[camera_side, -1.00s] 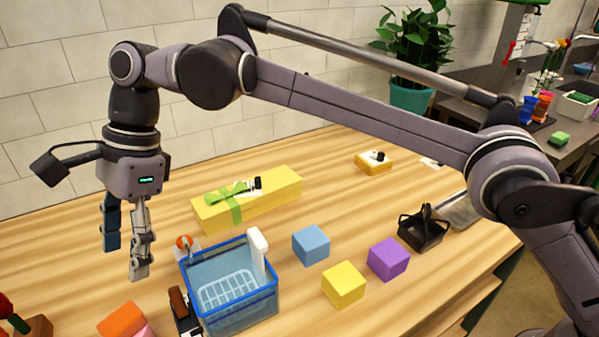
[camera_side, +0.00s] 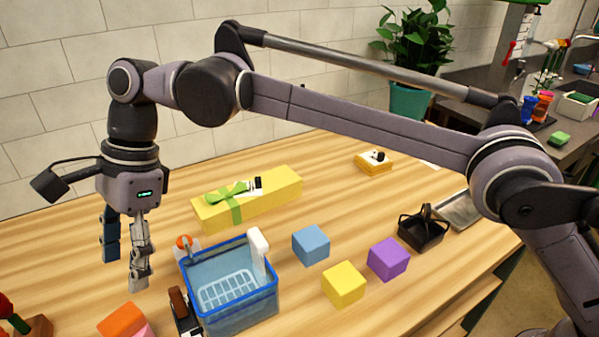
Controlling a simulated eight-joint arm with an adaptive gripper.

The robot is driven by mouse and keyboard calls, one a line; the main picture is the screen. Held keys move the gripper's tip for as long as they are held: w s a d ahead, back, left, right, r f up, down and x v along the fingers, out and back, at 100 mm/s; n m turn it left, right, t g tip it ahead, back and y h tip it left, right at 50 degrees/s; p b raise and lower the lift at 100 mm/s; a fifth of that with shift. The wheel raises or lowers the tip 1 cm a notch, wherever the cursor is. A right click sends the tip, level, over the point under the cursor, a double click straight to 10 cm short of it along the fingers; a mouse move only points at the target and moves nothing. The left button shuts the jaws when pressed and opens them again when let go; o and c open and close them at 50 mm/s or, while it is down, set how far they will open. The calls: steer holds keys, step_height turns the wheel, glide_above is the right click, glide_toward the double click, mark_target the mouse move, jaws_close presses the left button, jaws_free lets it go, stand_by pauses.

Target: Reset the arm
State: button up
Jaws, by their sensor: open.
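My gripper (camera_side: 124,272) hangs pointing down at the left of the side view, above the wooden table (camera_side: 330,183). Its two fingers are apart, with nothing between them. It is left of the blue basket (camera_side: 240,318) and touches none of the objects that I can see. My arm stretches from the right edge across the upper part of the view to the gripper.
A yellow gift box (camera_side: 275,200) with a green ribbon lies behind the basket. Blue (camera_side: 311,245), yellow (camera_side: 344,284) and purple (camera_side: 388,259) cubes sit to its right. An orange block (camera_side: 121,319) is front left. A black caddy (camera_side: 423,231) and potted plant (camera_side: 410,95) stand farther right.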

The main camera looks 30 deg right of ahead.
mark_target(124, 315)
steer(key=x, duration=0.8)
steer(key=shift+f, duration=0.3)
steer(key=shift+a+r, duration=0.1)
steer(key=shift+r, duration=0.9)
